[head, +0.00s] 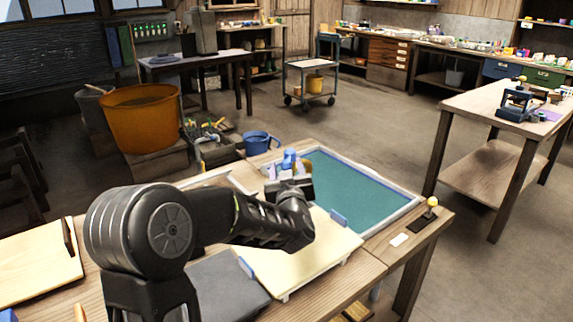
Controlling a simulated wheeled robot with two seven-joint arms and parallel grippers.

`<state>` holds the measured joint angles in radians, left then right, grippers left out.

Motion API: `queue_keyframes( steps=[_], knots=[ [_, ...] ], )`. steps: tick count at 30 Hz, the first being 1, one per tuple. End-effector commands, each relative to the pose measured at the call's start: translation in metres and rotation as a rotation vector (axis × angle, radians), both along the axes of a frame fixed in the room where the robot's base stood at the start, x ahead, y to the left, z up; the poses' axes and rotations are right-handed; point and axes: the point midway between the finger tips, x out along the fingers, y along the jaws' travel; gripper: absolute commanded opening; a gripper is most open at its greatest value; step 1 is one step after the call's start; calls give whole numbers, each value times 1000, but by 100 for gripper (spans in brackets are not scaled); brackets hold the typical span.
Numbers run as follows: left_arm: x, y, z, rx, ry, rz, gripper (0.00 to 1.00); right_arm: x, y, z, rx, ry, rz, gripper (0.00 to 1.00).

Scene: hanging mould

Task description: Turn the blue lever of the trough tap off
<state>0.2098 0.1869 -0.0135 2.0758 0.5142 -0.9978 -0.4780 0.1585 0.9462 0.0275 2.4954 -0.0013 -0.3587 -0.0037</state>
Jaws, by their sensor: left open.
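A small blue piece (289,157), which looks like the tap's lever, shows just beyond the fingers. A brownish, rounded part sits beside it on the right. My wrist and forearm hide the lower part of this spot, and I cannot tell whether the fingers touch the blue piece. The lever's exact angle is too small to read. My right gripper is not in view.
A cream board (325,254) lies in front of the trough, with a dark grey pad (213,284) to its left. A yellow-knobbed device (430,214) stands at the table's right edge.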

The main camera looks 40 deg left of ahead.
Motion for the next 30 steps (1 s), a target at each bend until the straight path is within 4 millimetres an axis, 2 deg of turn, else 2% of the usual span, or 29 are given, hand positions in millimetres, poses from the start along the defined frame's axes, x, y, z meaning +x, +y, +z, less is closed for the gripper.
queue_keyframes(
  steps=[6,14,30],
  knots=[
    [15,12,0,-1,1,0,50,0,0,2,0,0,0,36],
    [15,12,0,-1,1,-1,50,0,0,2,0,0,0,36],
    [15,12,0,-1,-1,-1,6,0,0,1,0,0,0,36]
  ],
)
